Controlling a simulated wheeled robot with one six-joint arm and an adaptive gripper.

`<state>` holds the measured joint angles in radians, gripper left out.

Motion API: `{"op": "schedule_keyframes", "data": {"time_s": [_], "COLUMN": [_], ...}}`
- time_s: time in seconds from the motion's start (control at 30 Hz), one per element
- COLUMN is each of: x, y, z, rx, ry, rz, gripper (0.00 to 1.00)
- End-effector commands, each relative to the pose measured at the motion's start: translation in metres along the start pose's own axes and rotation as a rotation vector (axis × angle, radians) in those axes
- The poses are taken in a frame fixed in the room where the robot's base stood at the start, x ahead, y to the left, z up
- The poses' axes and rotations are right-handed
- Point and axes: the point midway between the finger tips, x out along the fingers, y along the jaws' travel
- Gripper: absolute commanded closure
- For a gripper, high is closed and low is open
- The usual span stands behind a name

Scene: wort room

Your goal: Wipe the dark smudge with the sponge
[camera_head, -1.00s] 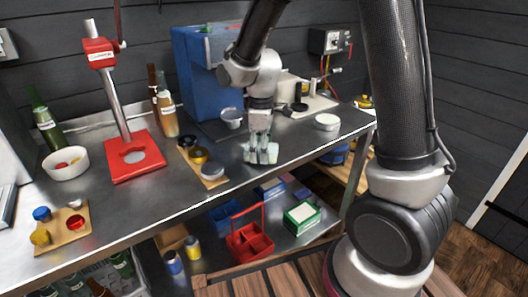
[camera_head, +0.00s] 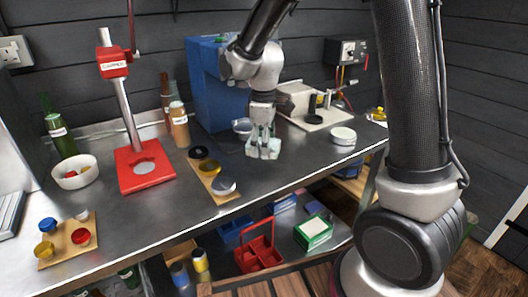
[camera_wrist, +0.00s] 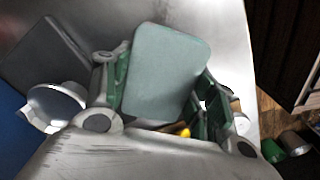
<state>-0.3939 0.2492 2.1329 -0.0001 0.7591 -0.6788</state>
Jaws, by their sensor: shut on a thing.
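My gripper (camera_head: 263,140) is shut on a pale grey-green sponge (camera_head: 264,153) and holds it at the steel worktop, right of the wooden board with round lids. In the wrist view the sponge (camera_wrist: 165,70) sits between the green-padded fingers and hides the surface below it. I cannot tell whether the sponge touches the worktop (camera_head: 290,172). I see no dark smudge in either view; the sponge and gripper may cover it.
A metal cup (camera_head: 242,128) stands just behind left of the gripper, before the blue machine (camera_head: 217,90). A wooden board (camera_head: 229,195) with lids lies left. A round white tub (camera_head: 343,136) stands right. The red capper (camera_head: 145,167) is further left. The worktop's front edge is near.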

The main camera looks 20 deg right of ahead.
Motion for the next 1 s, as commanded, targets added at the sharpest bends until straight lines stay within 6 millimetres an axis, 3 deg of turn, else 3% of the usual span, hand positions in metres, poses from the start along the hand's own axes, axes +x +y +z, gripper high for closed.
{"op": "schedule_keyframes", "data": {"time_s": [0.43,1.0], "x": [-0.039,-0.042], "y": [0.000,0.000], "z": [-0.002,-0.002], "rx": [0.006,0.007], "ry": [0.000,0.000], "rz": [0.000,0.000], "gripper": [0.69,0.69]}}
